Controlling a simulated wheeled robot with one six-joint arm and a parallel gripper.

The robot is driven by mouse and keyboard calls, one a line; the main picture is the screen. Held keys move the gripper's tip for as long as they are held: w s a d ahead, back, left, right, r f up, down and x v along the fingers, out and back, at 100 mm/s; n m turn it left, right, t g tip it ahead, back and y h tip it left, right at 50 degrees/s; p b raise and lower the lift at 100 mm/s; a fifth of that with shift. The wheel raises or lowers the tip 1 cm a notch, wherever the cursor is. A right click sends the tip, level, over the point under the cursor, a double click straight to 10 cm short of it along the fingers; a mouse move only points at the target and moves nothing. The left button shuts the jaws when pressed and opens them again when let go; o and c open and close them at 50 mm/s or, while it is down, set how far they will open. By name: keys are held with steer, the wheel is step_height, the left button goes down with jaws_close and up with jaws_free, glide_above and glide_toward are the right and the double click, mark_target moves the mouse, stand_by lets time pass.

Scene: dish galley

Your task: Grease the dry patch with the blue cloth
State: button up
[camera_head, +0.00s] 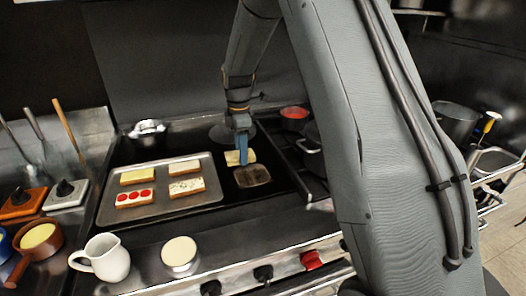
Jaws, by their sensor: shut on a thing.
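My gripper (242,133) points down over the dark griddle, right of the tray. It is shut on a narrow blue thing that looks like the blue cloth (243,151), seen edge-on. The cloth's lower end is in front of a pale yellow slice (233,158) on the griddle; I cannot tell whether they touch. The dry patch (252,176) appears as a dull brownish, pale-edged square just below and right of the cloth. It lies bare on the griddle.
A metal tray (160,205) with several topped bread slices lies at left. A white jug (105,258) and a round cream-topped container (179,253) stand in front. Dark pots (311,155) and a red-filled pan (295,115) stand at right.

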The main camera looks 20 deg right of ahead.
steer(key=shift+r+p, duration=1.3)
steer(key=shift+r, duration=1.15)
